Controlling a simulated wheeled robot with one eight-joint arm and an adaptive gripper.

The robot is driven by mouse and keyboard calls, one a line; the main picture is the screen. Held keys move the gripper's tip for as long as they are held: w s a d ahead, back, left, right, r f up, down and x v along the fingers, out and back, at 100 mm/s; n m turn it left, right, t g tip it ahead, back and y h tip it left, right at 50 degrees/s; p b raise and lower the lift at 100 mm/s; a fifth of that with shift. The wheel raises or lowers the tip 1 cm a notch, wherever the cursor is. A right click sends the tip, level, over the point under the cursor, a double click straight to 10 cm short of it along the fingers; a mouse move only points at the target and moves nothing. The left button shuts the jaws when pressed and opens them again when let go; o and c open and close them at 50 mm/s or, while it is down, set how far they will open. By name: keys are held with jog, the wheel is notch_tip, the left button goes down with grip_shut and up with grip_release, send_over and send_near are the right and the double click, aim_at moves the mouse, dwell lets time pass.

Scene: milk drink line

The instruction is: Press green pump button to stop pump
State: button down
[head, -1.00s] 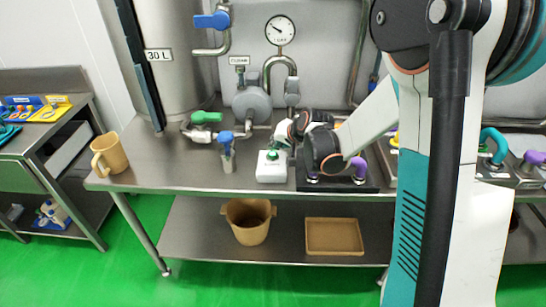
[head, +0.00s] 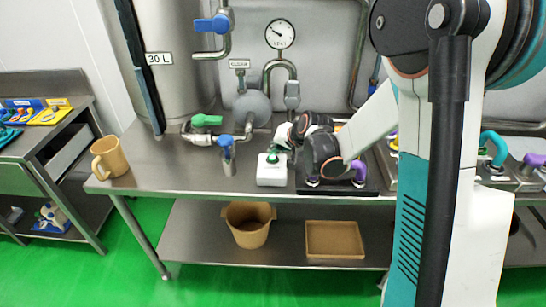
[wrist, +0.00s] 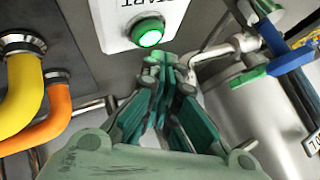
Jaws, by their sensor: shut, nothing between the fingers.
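The green pump button (head: 272,157) sits on top of a small white box (head: 271,175) near the front edge of the steel table. In the wrist view the button (wrist: 148,33) glows green on the white face (wrist: 120,25), beside upside-down lettering that reads START. My gripper (wrist: 160,60) is shut and empty, its fingertips close to the button's edge. I cannot tell whether they touch it. In the head view my gripper (head: 281,143) is small and partly hidden by my wrist, just above and behind the box.
Blue-handled (head: 225,145) and green-handled (head: 207,121) valves stand left of the box. A pump (head: 252,108) and pressure gauge (head: 280,34) are behind. A tan jug (head: 109,157) stands at the table's left end. A tan bucket (head: 249,224) and tray (head: 334,239) are on the lower shelf.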

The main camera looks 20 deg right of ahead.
aim_at(275, 156)
jog(key=shift+f, duration=0.1)
jog(key=shift+f+b, duration=0.35)
jog(key=shift+b, duration=0.1)
jog(key=shift+f+b, duration=0.45)
jog(key=shift+f, duration=0.05)
dwell(0.8)
jog(key=shift+r, duration=0.2)
jog(key=shift+r+p, duration=0.65)
jog(key=shift+r, duration=0.15)
notch_tip(275, 156, up, 6)
jog(key=p, duration=0.4)
dwell(1.2)
